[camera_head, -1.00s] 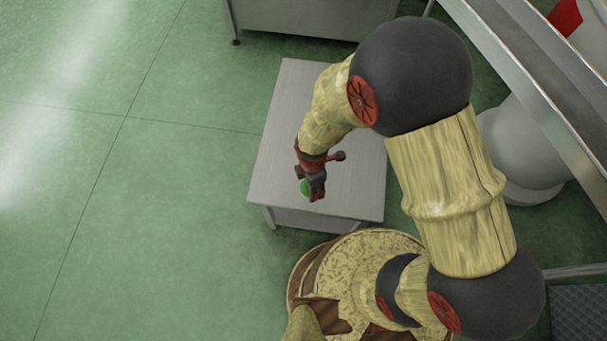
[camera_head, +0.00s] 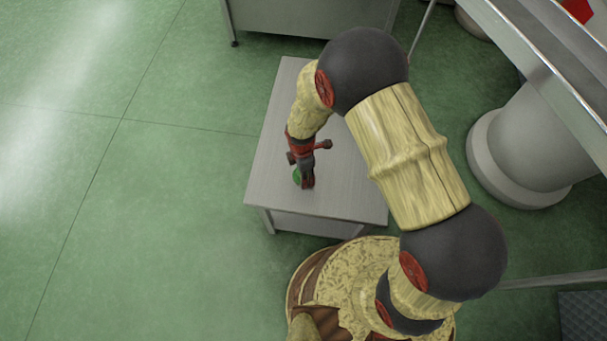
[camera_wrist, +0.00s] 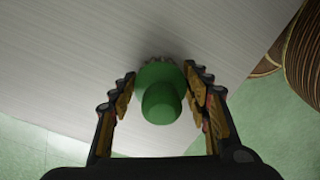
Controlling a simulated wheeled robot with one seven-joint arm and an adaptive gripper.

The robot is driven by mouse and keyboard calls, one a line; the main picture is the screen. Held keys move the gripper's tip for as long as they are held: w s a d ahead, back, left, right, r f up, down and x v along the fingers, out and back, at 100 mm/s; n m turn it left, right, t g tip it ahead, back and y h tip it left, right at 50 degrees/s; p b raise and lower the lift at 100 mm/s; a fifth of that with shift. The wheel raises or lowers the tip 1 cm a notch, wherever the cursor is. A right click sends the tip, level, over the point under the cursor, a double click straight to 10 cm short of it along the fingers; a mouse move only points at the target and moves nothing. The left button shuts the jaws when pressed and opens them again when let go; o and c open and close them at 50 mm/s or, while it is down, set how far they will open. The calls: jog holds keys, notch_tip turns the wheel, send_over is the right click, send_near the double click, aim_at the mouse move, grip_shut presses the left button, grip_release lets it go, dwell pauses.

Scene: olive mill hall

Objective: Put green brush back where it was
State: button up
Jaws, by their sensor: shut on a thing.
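The green brush (camera_wrist: 161,102) is between the two fingers of my gripper (camera_wrist: 160,85) in the wrist view, its round knob toward the camera and a few pale bristle tips showing at its far edge. My gripper is shut on it. In the head view my gripper (camera_head: 306,182) is over the front part of a small grey table (camera_head: 345,190), with a bit of the green brush (camera_head: 297,177) showing at its left side. A dark shadow lies close by the bristles on the tabletop; I cannot tell whether the brush touches the surface.
The tabletop around the gripper is bare. A steel cabinet (camera_head: 290,15) stands behind the table. A grey cylindrical pedestal (camera_head: 530,140) and a metal frame (camera_head: 545,60) stand to the right. Green floor (camera_head: 150,220) is open on the left.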

jog(key=shift+f, duration=0.1)
jog(key=o, duration=1.2)
